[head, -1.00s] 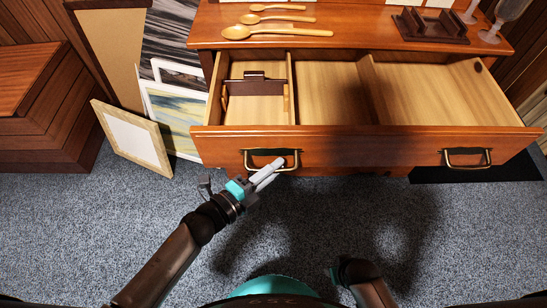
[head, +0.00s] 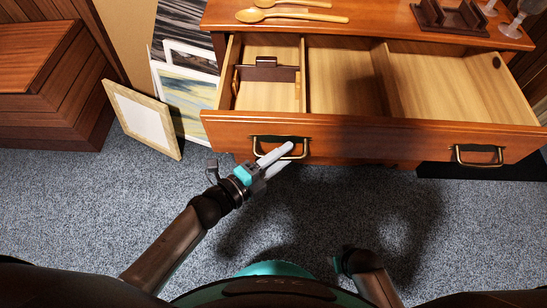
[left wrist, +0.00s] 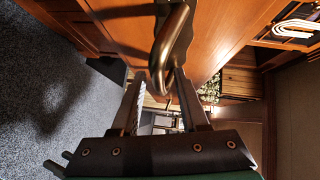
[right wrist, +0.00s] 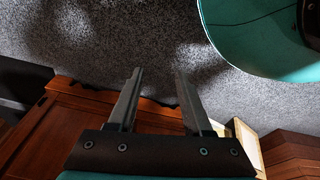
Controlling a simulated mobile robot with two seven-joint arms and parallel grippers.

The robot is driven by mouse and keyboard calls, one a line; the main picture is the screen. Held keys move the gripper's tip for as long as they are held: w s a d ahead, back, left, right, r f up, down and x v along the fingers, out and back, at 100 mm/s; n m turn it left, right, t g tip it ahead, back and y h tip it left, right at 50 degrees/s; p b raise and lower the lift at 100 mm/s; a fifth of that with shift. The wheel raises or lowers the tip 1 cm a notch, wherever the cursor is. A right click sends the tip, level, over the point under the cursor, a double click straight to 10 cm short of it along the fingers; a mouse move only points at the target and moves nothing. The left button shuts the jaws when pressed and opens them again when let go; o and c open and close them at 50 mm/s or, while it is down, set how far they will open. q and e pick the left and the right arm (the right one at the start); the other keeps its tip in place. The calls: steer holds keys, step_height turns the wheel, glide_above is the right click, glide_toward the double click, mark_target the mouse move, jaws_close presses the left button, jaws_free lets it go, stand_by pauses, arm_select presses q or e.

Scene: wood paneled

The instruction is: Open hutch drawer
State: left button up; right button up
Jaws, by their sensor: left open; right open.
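The hutch drawer (head: 350,134) is pulled well out, and its divided inside shows from above. Its front has two brass handles, a left one (head: 256,139) and a right one (head: 478,155). My left gripper (head: 285,158) is at the left handle with its fingers apart. In the left wrist view the handle (left wrist: 170,45) reaches down between the open fingertips (left wrist: 160,90); I cannot tell whether it touches them. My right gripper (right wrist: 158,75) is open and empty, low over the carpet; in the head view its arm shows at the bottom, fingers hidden.
Wooden spoons (head: 283,16) and a dark wooden holder (head: 450,17) lie on the hutch top. Inside the drawer is a dark wooden piece (head: 268,71). Picture frames (head: 142,119) lean at left, beside a wooden step block (head: 45,85). Carpet in front is clear.

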arm_select(q)
steer(key=shift+s+a, duration=0.2)
steer(key=shift+a, duration=0.05)
steer(key=p+v, duration=0.3)
steer(key=v, duration=1.1)
steer(key=shift+s+a, duration=0.2)
steer(key=shift+a, duration=0.05)
arm_select(e)
steer(key=s+d+f, duration=0.3)
steer(key=s, duration=0.1)
steer(key=shift+f, duration=0.25)
steer(key=shift+d, duration=0.1)
